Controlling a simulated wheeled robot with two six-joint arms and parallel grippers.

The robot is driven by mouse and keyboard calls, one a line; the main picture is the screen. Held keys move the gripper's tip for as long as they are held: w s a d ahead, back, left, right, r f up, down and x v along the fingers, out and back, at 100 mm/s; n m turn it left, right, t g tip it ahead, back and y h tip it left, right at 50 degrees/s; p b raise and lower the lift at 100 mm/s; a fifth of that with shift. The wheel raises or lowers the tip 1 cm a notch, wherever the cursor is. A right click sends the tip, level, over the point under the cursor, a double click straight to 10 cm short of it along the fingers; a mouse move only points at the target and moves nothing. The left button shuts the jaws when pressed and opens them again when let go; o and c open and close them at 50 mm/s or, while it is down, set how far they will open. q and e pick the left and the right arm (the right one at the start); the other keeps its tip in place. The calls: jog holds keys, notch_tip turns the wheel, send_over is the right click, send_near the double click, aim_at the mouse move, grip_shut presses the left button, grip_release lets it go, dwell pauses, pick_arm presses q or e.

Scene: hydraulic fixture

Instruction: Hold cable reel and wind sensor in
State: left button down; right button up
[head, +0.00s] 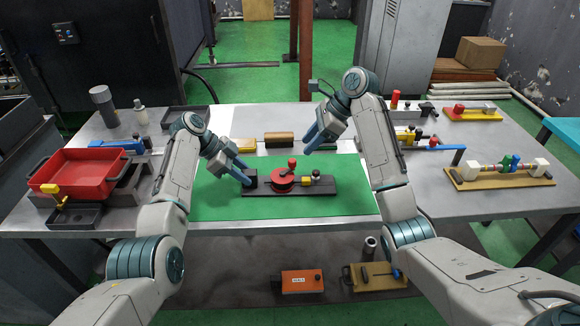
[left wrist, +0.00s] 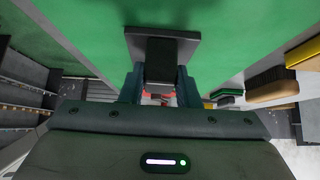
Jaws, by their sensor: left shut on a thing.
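The cable reel (head: 283,181) is a red disc with an upright red knob (head: 292,164). It sits on a dark base plate (head: 300,191) on the green mat. A small yellow and black block, perhaps the sensor (head: 315,177), is at the right of the reel on the same plate. My left gripper (head: 246,181) is shut on the black block (head: 251,174) at the plate's left end; in the left wrist view the black block (left wrist: 161,60) shows between the fingers. My right gripper (head: 310,140) is in the air above and right of the reel, touching nothing; its finger gap is unclear.
A red tray (head: 78,172) stands at the left of the table. Wooden-backed brushes (head: 279,139) lie behind the mat. A wooden fixture (head: 500,178) with coloured parts is at the right. The green mat (head: 220,205) is bare in front of the plate. An orange box (head: 301,281) sits on the lower shelf.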

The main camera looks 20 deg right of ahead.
aim_at(294, 160)
jog(key=shift+s+x, duration=0.2)
jog(key=shift+x, duration=3.15)
jog(key=shift+a, duration=0.1)
jog(key=n+g, duration=0.2)
jog(key=n, duration=0.1)
jog(key=shift+w, duration=0.25)
jog(key=c, duration=0.7)
jog(key=s+m+t, duration=0.1)
jog(key=m+t, duration=0.1)
jog(key=m, duration=0.1)
jog(key=shift+s+f, duration=0.1)
jog(key=shift+s, duration=0.3)
jog(key=shift+c, duration=0.2)
jog(key=m, duration=0.1)
jog(key=s+m+t, duration=0.1)
jog(key=m, duration=0.1)
jog(key=m+t+h, duration=0.1)
jog(key=shift+s+a+m, duration=0.15)
jog(key=shift+a+m, duration=0.15)
grip_shut()
